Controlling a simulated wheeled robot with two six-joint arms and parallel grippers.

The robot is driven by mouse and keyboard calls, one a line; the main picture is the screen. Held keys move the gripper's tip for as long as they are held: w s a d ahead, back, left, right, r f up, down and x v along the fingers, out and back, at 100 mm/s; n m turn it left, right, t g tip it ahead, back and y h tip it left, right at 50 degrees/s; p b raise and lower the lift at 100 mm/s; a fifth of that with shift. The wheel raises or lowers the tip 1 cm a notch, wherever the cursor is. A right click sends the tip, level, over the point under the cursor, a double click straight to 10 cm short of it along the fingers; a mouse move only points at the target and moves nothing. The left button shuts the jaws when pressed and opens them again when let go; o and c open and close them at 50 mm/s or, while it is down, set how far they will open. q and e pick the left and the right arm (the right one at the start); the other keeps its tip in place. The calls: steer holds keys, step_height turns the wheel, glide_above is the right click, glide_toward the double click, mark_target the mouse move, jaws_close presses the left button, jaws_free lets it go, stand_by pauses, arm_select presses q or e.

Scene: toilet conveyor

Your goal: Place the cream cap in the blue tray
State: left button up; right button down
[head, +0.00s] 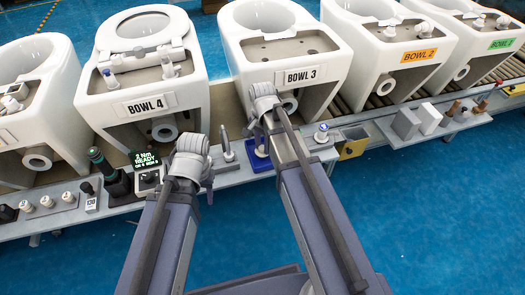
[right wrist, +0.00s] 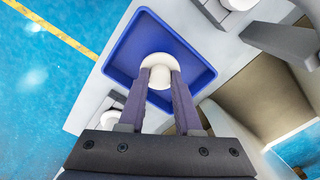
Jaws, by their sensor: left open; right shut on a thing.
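The cream cap (right wrist: 157,63) is between the fingers of my right gripper (right wrist: 160,82) in the right wrist view. My right gripper is shut on it, with the cap over the inside of the blue tray (right wrist: 122,48). I cannot tell whether the cap touches the tray floor. In the head view the blue tray (head: 259,162) shows on the bench below Bowl 3, partly hidden by my right arm, and the cap is hidden. My left gripper (head: 208,190) is open and empty in front of the bench, left of the tray.
A white round part (right wrist: 112,117) sits beside the tray. White toilet bowls (head: 285,45) line the conveyor behind.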

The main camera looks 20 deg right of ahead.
arm_select(q)
steer(key=shift+f, duration=0.35)
arm_select(e)
steer(key=shift+f, duration=0.4)
steer(key=shift+f, duration=0.15)
steer(key=c, duration=0.6)
jaws_free()
arm_select(q)
steer(key=shift+f, duration=0.15)
arm_select(e)
steer(key=shift+r, duration=0.2)
step_height(320, 180, up, 12)
steer(key=p, duration=1.2)
arm_select(q)
step_height(320, 180, up, 12)
arm_select(e)
steer(key=s+a+n+h, duration=0.1)
steer(key=s+a+n, duration=0.9)
steer(key=s+n, duration=0.4)
steer(key=shift+s+a+n, duration=0.25)
steer(key=shift+n, duration=0.05)
